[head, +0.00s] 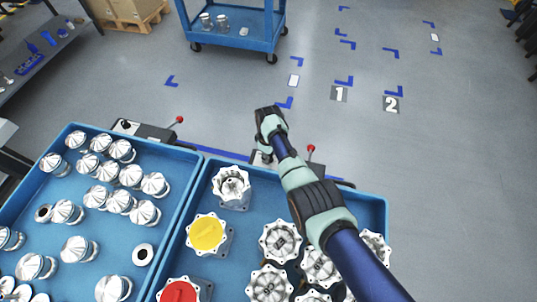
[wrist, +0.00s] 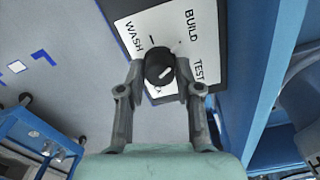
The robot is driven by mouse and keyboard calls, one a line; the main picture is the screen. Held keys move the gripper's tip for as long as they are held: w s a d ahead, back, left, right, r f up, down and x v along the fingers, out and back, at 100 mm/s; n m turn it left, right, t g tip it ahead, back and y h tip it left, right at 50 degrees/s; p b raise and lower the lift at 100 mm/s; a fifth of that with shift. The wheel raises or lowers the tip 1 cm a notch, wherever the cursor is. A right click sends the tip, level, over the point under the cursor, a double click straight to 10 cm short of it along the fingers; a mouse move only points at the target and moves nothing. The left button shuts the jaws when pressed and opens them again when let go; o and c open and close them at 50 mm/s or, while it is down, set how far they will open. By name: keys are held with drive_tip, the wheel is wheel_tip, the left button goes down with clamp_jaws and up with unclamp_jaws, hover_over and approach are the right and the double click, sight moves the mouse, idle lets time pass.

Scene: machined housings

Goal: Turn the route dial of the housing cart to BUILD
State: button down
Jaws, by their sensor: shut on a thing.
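The route dial (wrist: 155,58), a round black knob, sits on a white label plate (wrist: 206,44) in the wrist view. WASH is at its upper left, BUILD at its upper right and TEST at its right; a lower label is mostly hidden. A white mark lies slanted on the knob's lower right part; which end points cannot be told. My gripper (wrist: 161,67) is shut on the knob, one finger each side. In the head view my gripper (head: 264,157) reaches the far edge of the housing cart (head: 384,215), and my arm hides the dial.
A second blue cart (head: 186,190) with shiny cone-shaped parts stands at the left. The housing cart carries several housings, one with a yellow cover (head: 207,233) and one red (head: 180,293). Red-knobbed levers (head: 310,148) rise near the dial.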

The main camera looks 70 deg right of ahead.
idle(0.4)
drive_tip(key=c, duration=0.8)
unclamp_jaws()
drive_tip(key=shift+o, duration=0.2)
wheel_tip(320, 180, up, 12)
